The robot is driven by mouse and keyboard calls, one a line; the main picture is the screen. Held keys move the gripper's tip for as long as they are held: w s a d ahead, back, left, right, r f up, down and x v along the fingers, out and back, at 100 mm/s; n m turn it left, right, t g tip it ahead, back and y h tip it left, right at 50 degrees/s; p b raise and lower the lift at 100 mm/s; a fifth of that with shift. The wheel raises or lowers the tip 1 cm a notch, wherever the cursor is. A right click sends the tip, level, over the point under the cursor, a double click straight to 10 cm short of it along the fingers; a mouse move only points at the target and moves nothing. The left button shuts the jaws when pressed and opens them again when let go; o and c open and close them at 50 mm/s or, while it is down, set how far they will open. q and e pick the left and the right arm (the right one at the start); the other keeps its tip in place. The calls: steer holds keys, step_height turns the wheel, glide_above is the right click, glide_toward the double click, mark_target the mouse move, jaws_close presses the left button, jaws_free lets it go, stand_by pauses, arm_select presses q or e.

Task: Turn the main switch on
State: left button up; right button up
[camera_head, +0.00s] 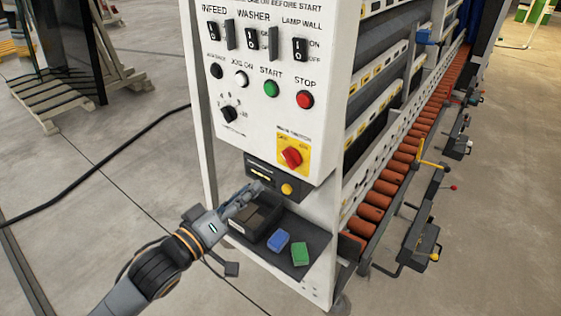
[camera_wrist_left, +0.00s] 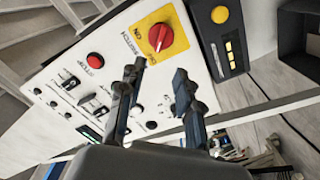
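The main switch (camera_head: 291,156) is a red rotary knob on a yellow plate, low on the right of the white control panel (camera_head: 262,125). In the left wrist view the red knob (camera_wrist_left: 160,37) shows just beyond the fingertips, with its yellow plate around it. My left gripper (camera_head: 248,192) is below and left of the switch in the head view, in front of the shelf. In the left wrist view its two fingers (camera_wrist_left: 155,82) are apart with nothing between them, and they do not appear to touch the knob. My right gripper is not in view.
A dark box with a yellow button (camera_head: 287,189) sits under the panel. Below it, a shelf holds a black tray (camera_head: 257,217), a blue block (camera_head: 278,240) and a green block (camera_head: 299,253). Green START (camera_head: 270,88) and red STOP (camera_head: 305,99) buttons are above the switch. Orange rollers (camera_head: 385,187) run along the right.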

mark_target(286, 160)
arm_select(q)
steer(key=p+x, duration=0.2)
steer(key=x, duration=1)
jaws_close()
